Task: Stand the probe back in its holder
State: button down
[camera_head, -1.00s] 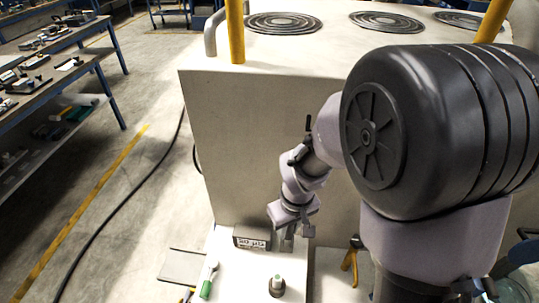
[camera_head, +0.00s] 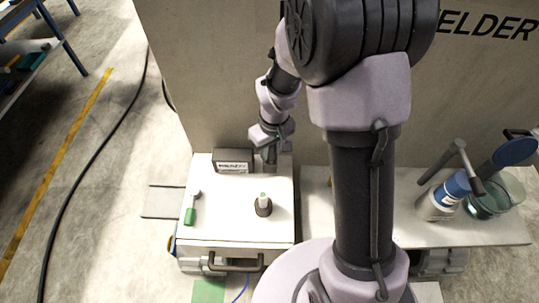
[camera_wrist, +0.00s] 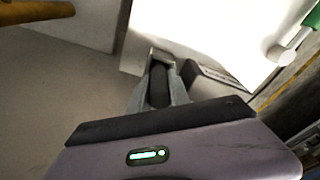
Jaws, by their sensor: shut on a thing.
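My gripper (camera_head: 270,157) is at the back edge of the white cart top (camera_head: 228,222), right of a dark labelled box. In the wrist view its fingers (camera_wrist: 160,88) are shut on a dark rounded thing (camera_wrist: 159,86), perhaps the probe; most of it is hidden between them. A small dark round stand (camera_head: 263,208) with a pale green-white top is on the cart in front of the gripper; I cannot tell whether it is the holder. A green-handled tool with a white head (camera_head: 190,210) lies at the cart's left, and also shows in the wrist view (camera_wrist: 287,50).
The dark box (camera_head: 234,160) stands beside the gripper. A large pale cabinet (camera_head: 220,85) rises behind the cart. The cart's front middle is clear around the stand.

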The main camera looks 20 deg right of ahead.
jog(key=shift+r, duration=0.15)
jog(key=shift+f, duration=0.25)
jog(key=c, duration=1.2)
grip_release()
jog(key=shift+r, duration=0.1)
jog(key=shift+c, duration=0.2)
jog(key=shift+r, duration=0.1)
